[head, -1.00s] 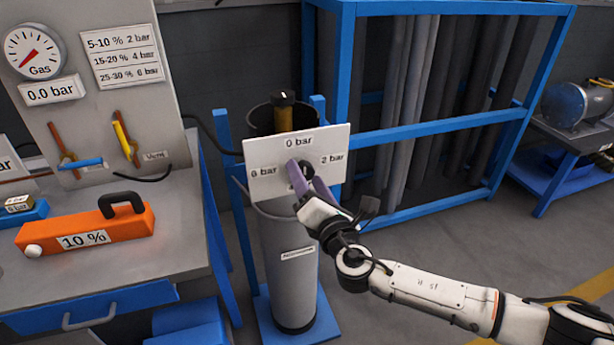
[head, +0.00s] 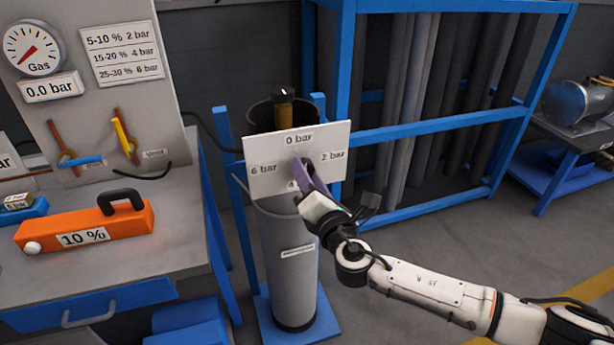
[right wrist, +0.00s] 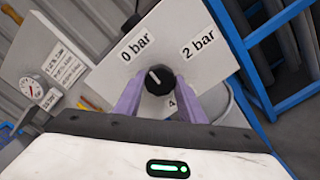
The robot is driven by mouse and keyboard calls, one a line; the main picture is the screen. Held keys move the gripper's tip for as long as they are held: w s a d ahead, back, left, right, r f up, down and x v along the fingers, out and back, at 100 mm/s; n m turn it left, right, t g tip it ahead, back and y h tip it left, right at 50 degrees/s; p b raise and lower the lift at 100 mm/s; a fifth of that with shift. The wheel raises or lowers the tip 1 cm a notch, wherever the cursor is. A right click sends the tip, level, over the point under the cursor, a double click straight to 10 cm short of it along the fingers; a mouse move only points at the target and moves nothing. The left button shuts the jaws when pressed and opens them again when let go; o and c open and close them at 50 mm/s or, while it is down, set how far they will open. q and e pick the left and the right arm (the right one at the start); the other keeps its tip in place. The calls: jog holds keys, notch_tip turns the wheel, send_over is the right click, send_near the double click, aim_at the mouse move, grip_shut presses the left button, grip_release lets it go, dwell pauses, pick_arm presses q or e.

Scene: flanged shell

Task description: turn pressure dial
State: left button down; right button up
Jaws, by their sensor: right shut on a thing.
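The pressure dial (right wrist: 159,78) is a black round knob on a white plate (head: 260,182) labelled 0 bar, 2 bar, 4 and 6 bar. Its white mark points roughly toward the 0 bar label in the right wrist view. My right gripper (head: 302,168) reaches the plate from the lower right, its purple fingers on both sides of the knob and shut on it. In the head view the fingers hide most of the knob. My left gripper is not in view.
A gas gauge (head: 34,48) above a 0.0 bar sign stands at the left. An orange 10 % block (head: 85,232) lies on the workbench (head: 185,240). A grey cylinder (head: 286,270) stands below the plate. A blue rack (head: 440,130) is behind at the right.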

jog(key=shift+m+b, duration=2.25)
jog(key=shift+m, duration=6.15)
jog(key=o, duration=1)
jog(key=shift+o, duration=0.2)
jog(key=v, duration=1)
jog(key=shift+s, duration=0.2)
